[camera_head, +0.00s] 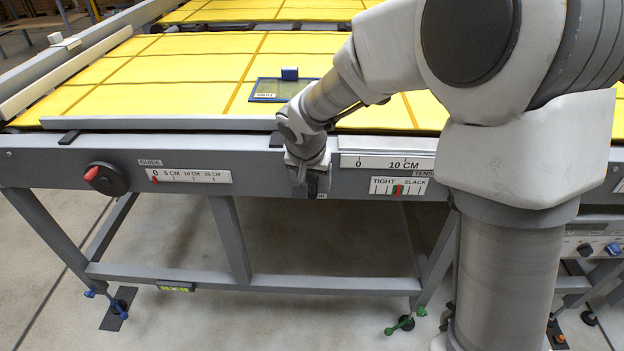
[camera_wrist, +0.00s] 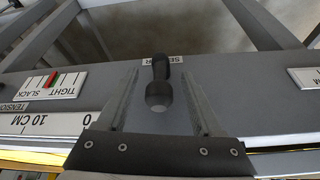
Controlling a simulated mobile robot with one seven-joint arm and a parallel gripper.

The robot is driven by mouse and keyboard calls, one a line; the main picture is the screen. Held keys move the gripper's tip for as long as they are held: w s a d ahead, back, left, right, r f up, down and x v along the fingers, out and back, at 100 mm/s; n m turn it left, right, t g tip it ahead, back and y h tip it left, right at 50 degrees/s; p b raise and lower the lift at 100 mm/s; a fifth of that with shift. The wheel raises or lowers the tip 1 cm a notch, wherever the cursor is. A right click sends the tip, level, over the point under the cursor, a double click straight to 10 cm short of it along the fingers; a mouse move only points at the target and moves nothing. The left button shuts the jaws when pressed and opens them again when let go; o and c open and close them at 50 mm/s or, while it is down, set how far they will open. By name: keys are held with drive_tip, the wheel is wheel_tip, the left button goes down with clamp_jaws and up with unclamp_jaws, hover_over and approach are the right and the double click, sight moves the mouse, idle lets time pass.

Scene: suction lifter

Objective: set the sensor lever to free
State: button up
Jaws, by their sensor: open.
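The sensor lever (camera_wrist: 159,88) is a short dark handle with a round hub on the grey front beam, seen in the wrist view. A small label beside its far end is mostly covered, with only a few letters showing. My gripper (camera_wrist: 160,75) is open, with one finger on each side of the lever and a visible gap to it on both sides. In the head view my gripper (camera_head: 308,190) is at the front beam, and my arm hides most of the lever there.
A tension scale (camera_head: 398,187) marked TIGHT and SLACK sits right of my gripper. A guide knob (camera_head: 105,178) with a red grip and its scale (camera_head: 188,176) are at left. A blue-framed plate (camera_head: 268,91) lies on the yellow table surface (camera_head: 190,68). Floor below is open between the legs.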

drive_tip(key=shift+w+f, duration=0.1)
drive_tip(key=shift+f, duration=0.1)
clamp_jaws()
idle(0.3)
idle(1.1)
